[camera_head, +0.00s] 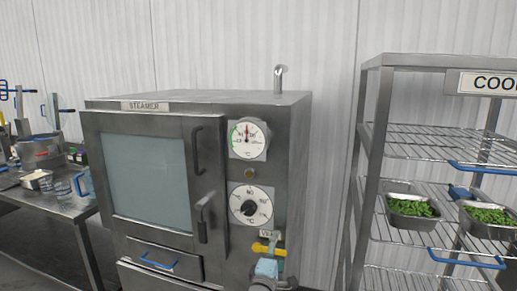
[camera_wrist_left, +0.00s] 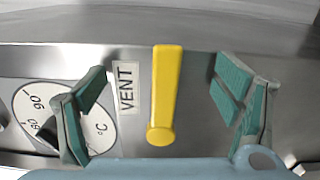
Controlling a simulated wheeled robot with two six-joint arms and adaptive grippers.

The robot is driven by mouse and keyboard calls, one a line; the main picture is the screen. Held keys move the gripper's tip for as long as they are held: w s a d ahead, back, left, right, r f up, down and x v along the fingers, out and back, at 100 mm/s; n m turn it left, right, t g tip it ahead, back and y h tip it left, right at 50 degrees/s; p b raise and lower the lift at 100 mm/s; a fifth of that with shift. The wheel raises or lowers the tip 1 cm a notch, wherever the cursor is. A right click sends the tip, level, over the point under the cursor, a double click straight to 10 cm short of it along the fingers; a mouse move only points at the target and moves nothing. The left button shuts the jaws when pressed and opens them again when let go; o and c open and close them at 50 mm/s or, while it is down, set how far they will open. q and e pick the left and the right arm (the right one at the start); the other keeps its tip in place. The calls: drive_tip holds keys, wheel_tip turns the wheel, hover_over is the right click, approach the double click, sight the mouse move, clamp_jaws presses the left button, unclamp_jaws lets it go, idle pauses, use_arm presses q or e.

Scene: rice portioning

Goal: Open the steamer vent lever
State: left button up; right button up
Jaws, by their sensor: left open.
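The yellow vent lever (camera_head: 268,249) is on the steamer's front panel at the lower right, under the VENT label (camera_head: 270,235). In the head view it lies roughly level. In the left wrist view the lever (camera_wrist_left: 164,85) is a long yellow bar with a rounded end, beside the VENT label (camera_wrist_left: 127,88). My left gripper (camera_head: 267,268) is just in front of and below the lever. In the wrist view its green-padded fingers (camera_wrist_left: 163,92) are spread open on both sides of the lever, with gaps to each. My right gripper is not in view.
The steamer (camera_head: 300,130) has a glass door (camera_head: 150,180) that looks closed, and two dials (camera_head: 248,139) on its panel. A cooling rack (camera_head: 375,140) with trays of green food (camera_head: 411,207) stands right. A side table (camera_head: 60,208) with containers stands left.

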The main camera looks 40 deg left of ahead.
use_arm(q)
drive_tip(key=p+v, duration=0.4)
drive_tip(key=v, duration=0.4)
idle(0.4)
